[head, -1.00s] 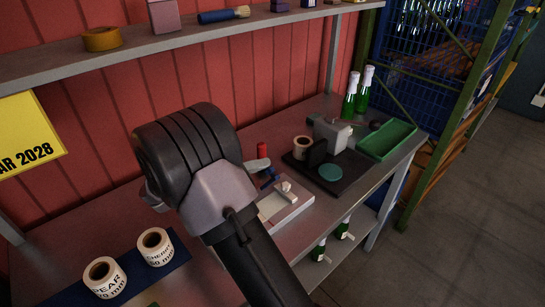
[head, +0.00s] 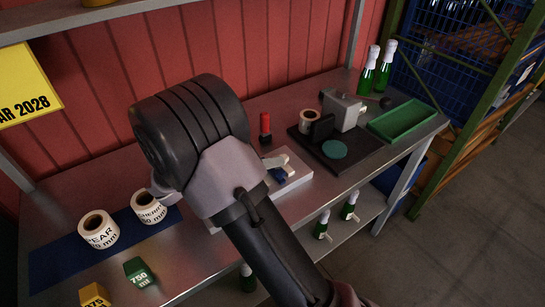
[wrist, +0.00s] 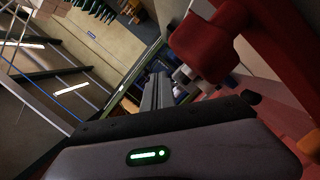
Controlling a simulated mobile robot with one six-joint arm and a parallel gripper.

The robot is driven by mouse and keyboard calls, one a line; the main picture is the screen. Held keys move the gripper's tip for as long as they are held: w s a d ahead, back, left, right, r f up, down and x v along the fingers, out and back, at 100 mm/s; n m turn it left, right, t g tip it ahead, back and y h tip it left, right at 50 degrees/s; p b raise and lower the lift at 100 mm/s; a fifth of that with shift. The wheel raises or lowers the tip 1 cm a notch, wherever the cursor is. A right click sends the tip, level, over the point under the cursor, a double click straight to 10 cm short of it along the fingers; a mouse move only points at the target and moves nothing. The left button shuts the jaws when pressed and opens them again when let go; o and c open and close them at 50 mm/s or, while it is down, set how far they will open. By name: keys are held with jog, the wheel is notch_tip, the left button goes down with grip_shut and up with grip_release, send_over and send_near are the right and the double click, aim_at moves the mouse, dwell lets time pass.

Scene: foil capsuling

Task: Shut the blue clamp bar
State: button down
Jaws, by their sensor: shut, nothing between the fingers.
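The blue clamp bar (head: 277,175) shows as a small blue piece on a pale fixture plate (head: 298,180) on the bench, just right of my arm in the head view. My wrist covers part of the plate, so whether the bar is up or down is unclear. A pale lever-like piece lies beside it. In the head view my gripper's fingers are hidden behind my wrist. In the wrist view my gripper (wrist: 157,92) is shut and empty, its fingers pointing away from the camera. A blurred blue patch lies just past the fingertips.
A red upright piece (head: 265,124) stands behind the fixture; a large red part (wrist: 205,48) is close right of my fingers. A black base with a grey machine (head: 342,110), green tray (head: 403,121) and two bottles (head: 377,72) stand right. Label rolls (head: 99,230) sit left.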

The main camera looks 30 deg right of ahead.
jog(key=shift+s+f, duration=0.25)
dwell(0.5)
notch_tip(320, 180, up, 5)
jog(key=p, duration=0.5)
jog(key=a, duration=0.3)
jog(key=a+r+p, duration=0.1)
jog(key=a, duration=0.5)
jog(key=shift+s+a+r+p, duration=0.2)
jog(key=shift+s+a+p, duration=0.15)
jog(key=shift+s+p, duration=0.05)
jog(key=s+d+r+n+y, duration=0.1)
jog(key=s+r+y, duration=0.1)
jog(key=s+y, duration=0.35)
jog(key=s+d+r+n+y, duration=0.1)
jog(key=s+d+r+y, duration=0.1)
jog(key=s+y, duration=0.4)
jog(key=s+a+r+n+t+y, duration=0.1)
jog(key=s+a+r+t+y, duration=0.1)
jog(key=a+t+y, duration=0.1)
jog(key=s+a+r+n+t+y+b, duration=0.1)
jog(key=s+a+r+t+y, duration=0.1)
jog(key=a, duration=0.4)
jog(key=s+t+y, duration=0.1)
jog(key=t, duration=0.1)
jog(key=shift+r+t+y, duration=0.2)
jog(key=shift+t+y, duration=0.15)
jog(key=shift+t, duration=0.05)
